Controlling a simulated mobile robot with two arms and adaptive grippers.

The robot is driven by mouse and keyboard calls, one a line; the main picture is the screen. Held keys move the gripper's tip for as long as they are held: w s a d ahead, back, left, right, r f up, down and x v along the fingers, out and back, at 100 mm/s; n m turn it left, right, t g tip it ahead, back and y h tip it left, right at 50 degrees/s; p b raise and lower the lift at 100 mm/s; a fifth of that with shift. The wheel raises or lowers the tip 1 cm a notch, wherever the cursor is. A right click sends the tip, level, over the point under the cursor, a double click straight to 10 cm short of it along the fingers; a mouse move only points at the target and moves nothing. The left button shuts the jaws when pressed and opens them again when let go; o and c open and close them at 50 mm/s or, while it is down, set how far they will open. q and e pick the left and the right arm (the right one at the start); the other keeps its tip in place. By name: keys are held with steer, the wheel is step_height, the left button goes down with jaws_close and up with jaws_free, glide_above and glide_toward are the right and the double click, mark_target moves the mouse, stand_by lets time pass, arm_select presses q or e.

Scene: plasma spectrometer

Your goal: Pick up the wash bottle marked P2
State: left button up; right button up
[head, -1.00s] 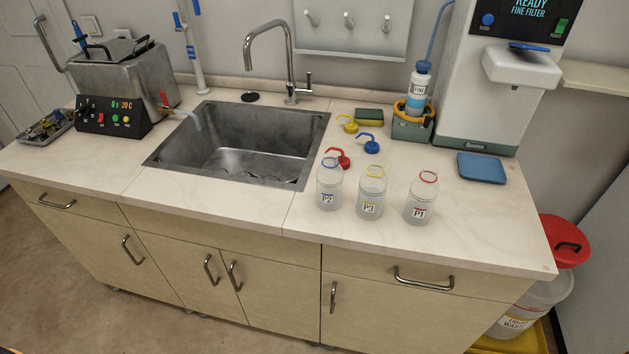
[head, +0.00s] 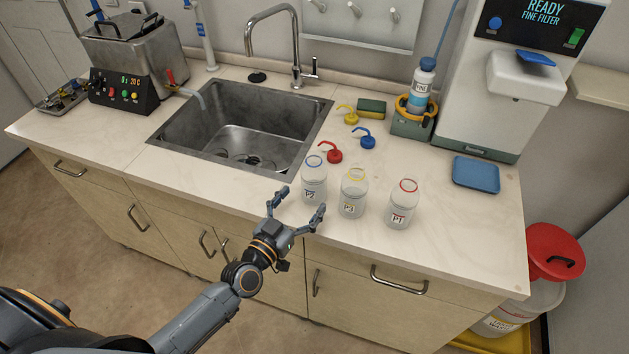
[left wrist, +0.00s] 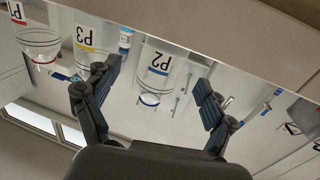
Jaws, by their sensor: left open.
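The wash bottle marked P2 (head: 314,183) is clear with a blue ring at its open neck. It stands at the left of three bottles on the counter, beside the sink. My left gripper (head: 297,207) is open and empty, just in front of P2 at the counter's front edge, apart from it. In the left wrist view, which is upside down, P2 (left wrist: 159,62) shows between the fingers of the open gripper (left wrist: 152,90). Bottle P3 (head: 352,195) has a yellow ring and bottle P1 (head: 401,208) a red ring. My right gripper is not in view.
Red (head: 331,153), blue (head: 363,139) and yellow (head: 350,115) spouted caps lie behind the bottles. The sink (head: 240,125) is to the left. A blue tray (head: 475,174) and a white filter machine (head: 490,105) stand right. The counter between P1 and the tray is clear.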

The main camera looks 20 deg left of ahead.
mark_target(307, 191)
arm_select(q)
steer(key=x, duration=0.6)
steer(key=shift+w+a+p, duration=0.15)
steer(key=shift+w+p, duration=0.15)
steer(key=shift+s, duration=0.1)
steer(key=c, duration=1.4)
